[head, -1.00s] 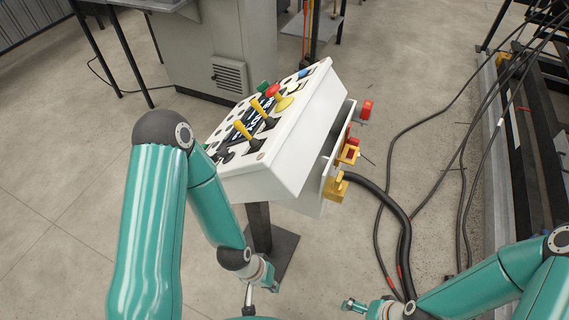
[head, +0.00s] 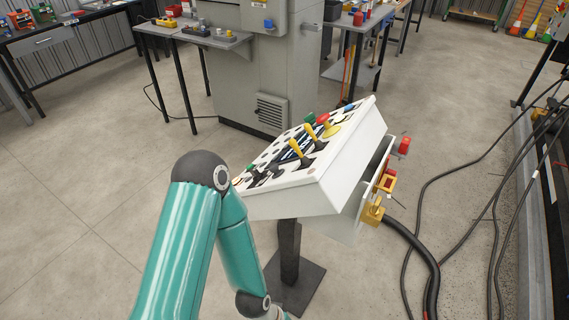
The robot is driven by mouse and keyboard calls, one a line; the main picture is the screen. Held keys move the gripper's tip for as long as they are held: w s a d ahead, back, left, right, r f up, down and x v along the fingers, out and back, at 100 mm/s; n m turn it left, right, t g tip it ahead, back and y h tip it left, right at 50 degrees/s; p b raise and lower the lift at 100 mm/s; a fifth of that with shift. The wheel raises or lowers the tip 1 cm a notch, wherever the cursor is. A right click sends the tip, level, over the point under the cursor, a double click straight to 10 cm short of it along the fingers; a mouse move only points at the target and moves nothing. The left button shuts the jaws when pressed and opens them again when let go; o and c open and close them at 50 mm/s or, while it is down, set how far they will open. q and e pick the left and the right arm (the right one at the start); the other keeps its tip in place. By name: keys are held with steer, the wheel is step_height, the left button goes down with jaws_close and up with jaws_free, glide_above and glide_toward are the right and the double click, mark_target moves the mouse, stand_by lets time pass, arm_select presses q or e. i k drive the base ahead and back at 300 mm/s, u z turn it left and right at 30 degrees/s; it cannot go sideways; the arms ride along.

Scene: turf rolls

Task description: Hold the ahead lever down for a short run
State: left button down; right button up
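A white control console (head: 345,165) stands on a dark post in the middle of the head view. Its sloped top carries two yellow levers, a nearer one (head: 297,147) and a farther one (head: 310,131). Both stand up from the panel. I cannot tell which of them is the ahead lever. My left arm comes down in front of the console on its left, and its wrist runs off the bottom edge, so my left gripper is out of view. My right arm and gripper are not in view. Nothing of mine touches the levers.
Red (head: 322,118) and green (head: 309,117) buttons sit by the levers. Colored plugs and a thick black cable (head: 415,250) come off the console's right side. More cables cross the floor at right. A grey cabinet (head: 250,60) and tables stand behind. Floor at left is clear.

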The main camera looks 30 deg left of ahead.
mark_target(304, 160)
steer(key=z, duration=1.1)
steer(key=k, duration=1.95)
steer(key=u, duration=1.05)
steer(key=i, duration=1)
steer(key=z, duration=0.1)
